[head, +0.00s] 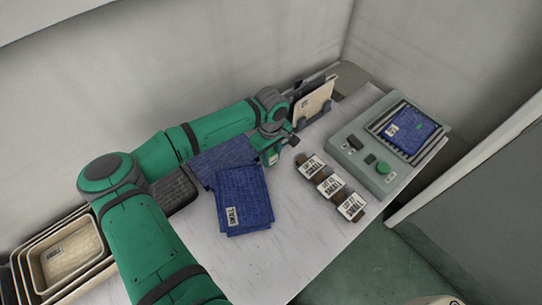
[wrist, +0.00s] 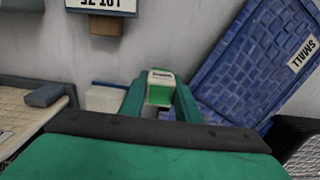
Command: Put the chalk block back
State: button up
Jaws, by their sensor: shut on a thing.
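My gripper (wrist: 160,98) is shut on a small block, which I take as the chalk block (wrist: 160,78); it has a pale top with dark print too small to read, and a green face. In the wrist view the block sits between the two green fingertips, and its lower part is hidden. In the head view my gripper (head: 271,157) is low over the table, between the blue panels and the upright beige panel. Whether the block touches the table cannot be told.
A pale block (wrist: 103,98) stands left of my fingers. Blue panels (head: 243,200) lie close by. A beige panel (head: 314,103) stands upright in a holder. Brown labelled blocks (head: 330,186) and a grey machine (head: 372,165) are at right. Nested trays (head: 68,252) stand at left. The front table is clear.

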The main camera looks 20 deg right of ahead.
aim_at(271, 154)
jog(key=shift+f, duration=0.1)
jog(key=o, duration=0.8)
jog(key=shift+c, duration=0.2)
notch_tip(271, 154, up, 12)
jog(key=shift+r, duration=0.15)
jog(key=shift+s, duration=0.1)
